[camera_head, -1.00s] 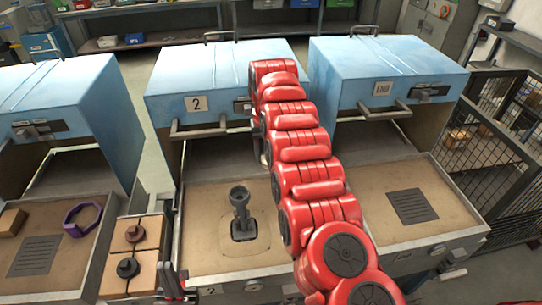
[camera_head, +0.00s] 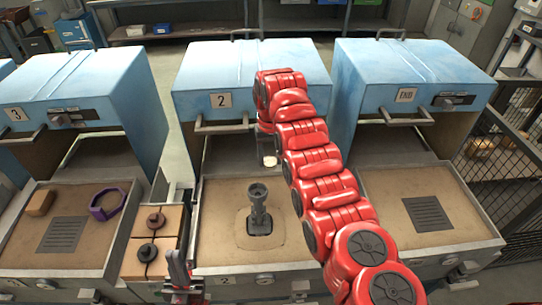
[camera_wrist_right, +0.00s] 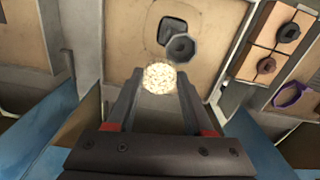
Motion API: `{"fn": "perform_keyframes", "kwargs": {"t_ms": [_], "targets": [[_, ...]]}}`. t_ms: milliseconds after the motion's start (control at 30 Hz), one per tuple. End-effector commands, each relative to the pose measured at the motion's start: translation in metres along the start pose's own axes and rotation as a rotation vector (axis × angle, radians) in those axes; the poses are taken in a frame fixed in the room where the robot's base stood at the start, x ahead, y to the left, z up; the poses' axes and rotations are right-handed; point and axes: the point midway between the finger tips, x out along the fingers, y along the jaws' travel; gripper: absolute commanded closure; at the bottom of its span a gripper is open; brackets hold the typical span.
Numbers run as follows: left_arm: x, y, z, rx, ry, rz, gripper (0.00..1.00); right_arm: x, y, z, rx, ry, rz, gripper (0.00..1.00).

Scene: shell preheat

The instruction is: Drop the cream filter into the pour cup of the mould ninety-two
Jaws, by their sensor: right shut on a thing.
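My right gripper (camera_head: 268,152) is shut on a pale cream filter (camera_head: 270,161), mostly hidden by my arm in the head view. In the right wrist view the round, speckled filter (camera_wrist_right: 159,76) sits between the fingertips (camera_wrist_right: 160,82). The dark grey mould (camera_head: 259,217) stands upright in the middle tray, its pour cup (camera_head: 258,189) open at the top. The filter is behind the cup in the head view and apart from it. The wrist view shows the cup (camera_wrist_right: 181,48) just beyond the filter. No mould number is readable. My left gripper (camera_head: 178,272) is low at left, its jaws unclear.
The middle tray (camera_head: 222,247) fronts a blue oven (camera_head: 237,67) marked 2. Left of it are tan blocks with dark round pieces (camera_head: 156,219). The left tray holds a purple ring (camera_head: 106,204) and a tan block (camera_head: 40,203). The right tray (camera_head: 387,182) has a dark grate.

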Motion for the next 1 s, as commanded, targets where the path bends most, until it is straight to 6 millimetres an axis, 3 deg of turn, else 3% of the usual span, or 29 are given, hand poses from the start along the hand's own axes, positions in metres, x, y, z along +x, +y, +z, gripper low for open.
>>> {"fn": "perform_keyframes", "kwargs": {"t_ms": [1000], "targets": [[0.0084,-0.0004,-0.0014,0.000,0.000,0.000,1.00,0.0031,-0.0038,-0.0024,-0.013,-0.004,0.007,1.00]]}}
